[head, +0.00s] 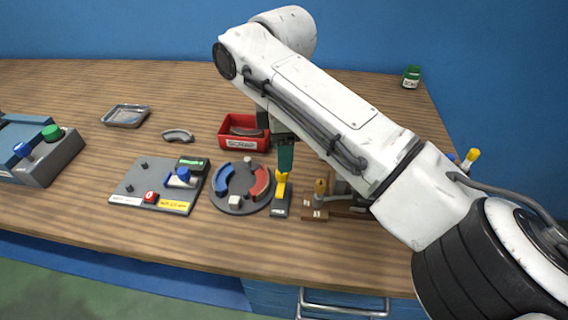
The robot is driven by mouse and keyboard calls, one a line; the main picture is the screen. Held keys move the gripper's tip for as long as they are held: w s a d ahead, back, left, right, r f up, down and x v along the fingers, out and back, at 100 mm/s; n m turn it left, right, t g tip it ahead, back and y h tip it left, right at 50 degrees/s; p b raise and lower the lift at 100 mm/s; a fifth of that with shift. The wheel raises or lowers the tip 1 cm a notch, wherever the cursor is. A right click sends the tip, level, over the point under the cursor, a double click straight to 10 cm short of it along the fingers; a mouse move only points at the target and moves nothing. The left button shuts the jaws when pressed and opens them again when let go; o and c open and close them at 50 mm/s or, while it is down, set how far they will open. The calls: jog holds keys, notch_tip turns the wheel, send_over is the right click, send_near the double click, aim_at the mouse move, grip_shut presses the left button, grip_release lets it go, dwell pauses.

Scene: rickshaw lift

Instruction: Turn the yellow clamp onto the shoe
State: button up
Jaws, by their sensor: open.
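The yellow clamp (281,182) stands on a small dark base (280,209) with a pale label, at the right edge of a round grey plate (232,208). The plate carries a red curved shoe (261,183) on its right side and a blue curved shoe (222,179) on its left. The clamp is beside the red shoe; I cannot tell whether they touch. My gripper (285,170) points down with its dark green fingers directly above the clamp's top. It is open; whether the fingers surround the clamp is too small to tell.
A red scrap box (243,141) holding a dark curved piece stands behind the plate. A grey curved piece (178,135) and metal tray (126,116) lie left. A button panel (160,187) is left of the plate. A wooden fixture (314,207) stands close right, partly behind my arm.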

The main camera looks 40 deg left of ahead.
aim_at(281, 186)
jog(key=shift+s+f, duration=0.1)
jog(key=shift+f, duration=2.4)
jog(key=shift+c, duration=0.5)
grip_shut()
